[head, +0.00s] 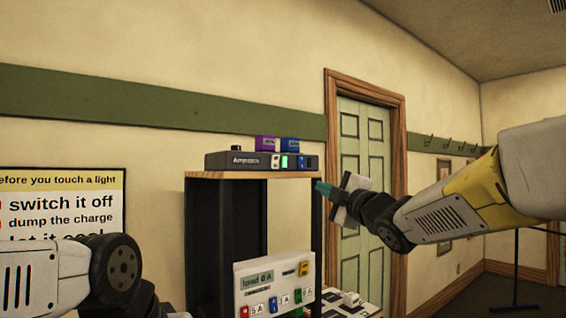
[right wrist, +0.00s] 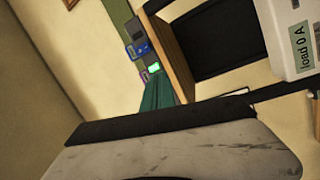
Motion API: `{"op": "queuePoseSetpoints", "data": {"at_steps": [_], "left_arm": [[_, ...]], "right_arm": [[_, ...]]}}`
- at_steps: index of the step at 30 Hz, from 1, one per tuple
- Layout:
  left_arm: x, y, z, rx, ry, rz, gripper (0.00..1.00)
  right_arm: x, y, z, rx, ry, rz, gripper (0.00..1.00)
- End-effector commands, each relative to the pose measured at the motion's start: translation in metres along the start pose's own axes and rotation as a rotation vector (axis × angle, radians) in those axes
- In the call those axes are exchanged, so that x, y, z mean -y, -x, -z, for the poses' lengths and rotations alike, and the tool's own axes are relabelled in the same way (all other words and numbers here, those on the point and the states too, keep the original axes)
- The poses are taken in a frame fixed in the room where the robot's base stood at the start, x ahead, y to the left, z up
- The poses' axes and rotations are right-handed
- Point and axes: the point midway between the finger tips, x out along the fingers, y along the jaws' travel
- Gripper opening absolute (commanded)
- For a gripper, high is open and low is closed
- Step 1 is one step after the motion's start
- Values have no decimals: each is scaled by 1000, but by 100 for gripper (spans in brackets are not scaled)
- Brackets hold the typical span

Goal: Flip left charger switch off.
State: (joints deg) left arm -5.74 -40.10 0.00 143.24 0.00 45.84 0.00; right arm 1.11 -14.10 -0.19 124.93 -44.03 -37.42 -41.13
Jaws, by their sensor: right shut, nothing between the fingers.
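A dark charger (head: 228,161) lies on top of a black shelf unit, with a purple battery (head: 266,143) and a blue battery (head: 290,144) on it. Its front has a small pale left switch (head: 276,161), a lit green panel (head: 285,161) and a second, bluish switch (head: 302,162). The switch positions are too small to tell. My right gripper (head: 321,188) is shut and empty, its teal fingertips just right of and below the charger's right end, apart from it. The right wrist view shows the teal fingers (right wrist: 159,94) near the lit green panel (right wrist: 153,69). My left gripper is out of view.
The shelf's wooden top (head: 230,175) is just below the charger. A white load panel (head: 272,287) with coloured switches stands lower down, beside a white switch box (head: 350,300). A green door (head: 362,190) and a wall sign (head: 65,205) are behind.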

Motion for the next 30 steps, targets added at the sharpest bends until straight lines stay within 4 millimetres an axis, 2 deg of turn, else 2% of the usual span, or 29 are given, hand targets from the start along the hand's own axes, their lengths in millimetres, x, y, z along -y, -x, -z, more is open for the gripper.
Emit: {"op": "queuePoseSetpoints", "data": {"at_steps": [4,9,23,26,30], "left_arm": [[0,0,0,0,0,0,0],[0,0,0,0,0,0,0],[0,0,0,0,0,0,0],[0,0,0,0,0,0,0],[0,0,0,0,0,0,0]], "right_arm": [[-9,-13,24,-151,147,-61,0],[-12,-16,39,-236,220,-98,0],[-13,-20,42,-247,229,-104,0],[-14,-31,45,-247,227,-104,0],[-15,-57,52,-248,225,-103,0]]}}
